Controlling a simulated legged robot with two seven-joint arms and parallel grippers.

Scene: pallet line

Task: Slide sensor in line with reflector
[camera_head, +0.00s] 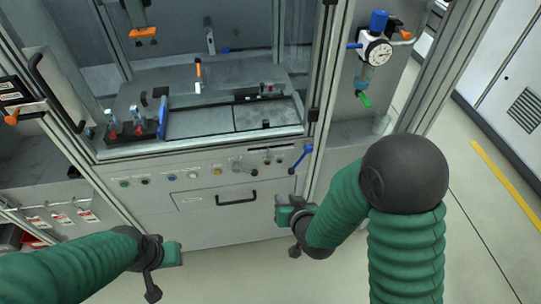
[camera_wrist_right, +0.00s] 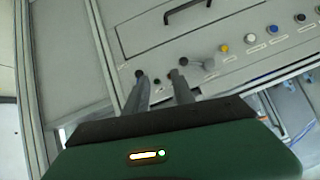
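I cannot tell for sure which parts are the sensor and the reflector. A small upright part with an orange top and pale lower end (camera_head: 198,77) stands inside the machine cell, behind the tray area. A small grey upright part (camera_head: 209,38) is further back near the cell's rear wall. My right gripper (camera_head: 279,209) is outside the cell, in front of the lower panel. In the right wrist view its two fingers (camera_wrist_right: 158,80) are apart with nothing between them. My left gripper (camera_head: 172,253) is low in front of the machine; its fingers are not clear.
The cell's front opening has metal frame posts and a rail (camera_head: 200,148) along its lower edge. A black-handled door (camera_head: 55,92) stands at left. A blue lever (camera_head: 301,158) is near my right gripper. A pressure gauge (camera_head: 379,52) is at right. Open floor lies below.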

